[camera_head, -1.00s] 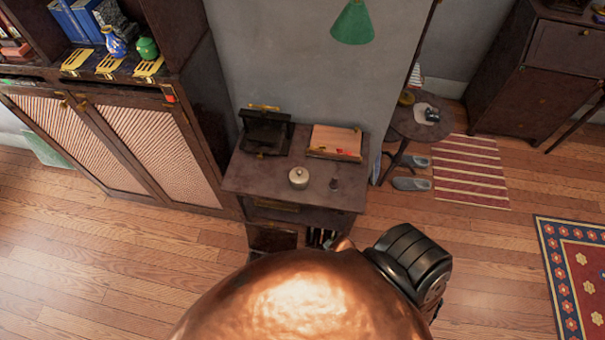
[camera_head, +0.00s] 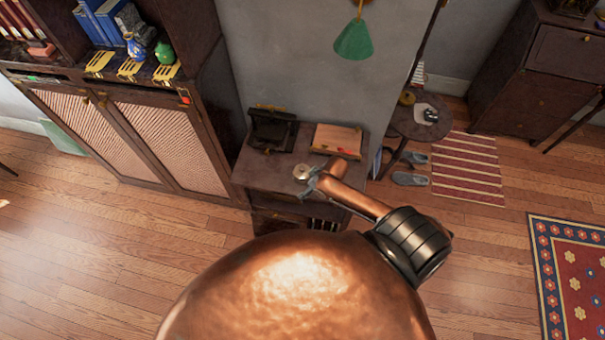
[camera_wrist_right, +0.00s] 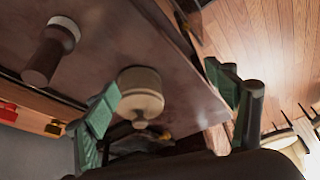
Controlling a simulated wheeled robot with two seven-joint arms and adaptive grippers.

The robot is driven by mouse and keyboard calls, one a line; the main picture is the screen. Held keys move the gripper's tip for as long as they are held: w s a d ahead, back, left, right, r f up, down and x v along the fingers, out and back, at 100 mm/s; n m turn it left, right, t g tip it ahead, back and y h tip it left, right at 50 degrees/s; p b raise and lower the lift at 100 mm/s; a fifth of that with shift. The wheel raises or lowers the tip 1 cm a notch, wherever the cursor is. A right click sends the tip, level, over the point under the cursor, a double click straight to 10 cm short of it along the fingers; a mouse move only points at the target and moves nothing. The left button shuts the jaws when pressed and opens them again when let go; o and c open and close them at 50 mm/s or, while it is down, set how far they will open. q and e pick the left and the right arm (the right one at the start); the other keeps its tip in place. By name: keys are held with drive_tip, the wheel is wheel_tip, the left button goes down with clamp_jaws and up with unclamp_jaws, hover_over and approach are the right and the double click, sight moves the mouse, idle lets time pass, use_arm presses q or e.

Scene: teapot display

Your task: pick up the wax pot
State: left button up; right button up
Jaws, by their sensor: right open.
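The wax pot (camera_head: 302,170) is a small cream, round lidded pot standing on the dark side cabinet (camera_head: 262,180). In the right wrist view the pot (camera_wrist_right: 139,88) shows between my spread green fingers, closer to the left one. My right gripper (camera_head: 308,186) is open at the pot in the head view and partly covers it. It also shows in the right wrist view (camera_wrist_right: 168,98), with a gap between pot and right finger. I cannot tell whether the left finger touches the pot. My left gripper is not in view.
A small dark-brown object with a pale end (camera_wrist_right: 50,52) stands near the pot. A black box-like object (camera_head: 272,130) and a pinkish-topped box (camera_head: 336,140) sit at the cabinet's back. A round side table (camera_head: 412,123) stands to the right.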

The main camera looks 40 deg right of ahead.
sight(304, 169)
drive_tip(key=w+d+r, duration=0.2)
drive_tip(key=w+r, duration=0.1)
drive_tip(key=w+d+r+p, duration=0.1)
drive_tip(key=r, duration=0.1)
drive_tip(key=shift+w+d, duration=0.2)
drive_tip(key=shift+w, duration=0.25)
drive_tip(key=x, duration=0.2)
drive_tip(key=shift+w+f, duration=0.2)
drive_tip(key=shift+f, duration=0.05)
drive_tip(key=x, duration=0.5)
drive_tip(key=shift+w+d+r+p, duration=0.1)
drive_tip(key=shift+w+r+p, duration=0.1)
drive_tip(key=shift+p, duration=0.15)
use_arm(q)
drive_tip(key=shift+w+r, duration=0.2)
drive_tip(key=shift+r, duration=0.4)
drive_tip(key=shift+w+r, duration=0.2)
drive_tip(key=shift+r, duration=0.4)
use_arm(e)
drive_tip(key=shift+s, duration=0.1)
drive_tip(key=c, duration=1.6)
drive_tip(key=shift+c, duration=0.4)
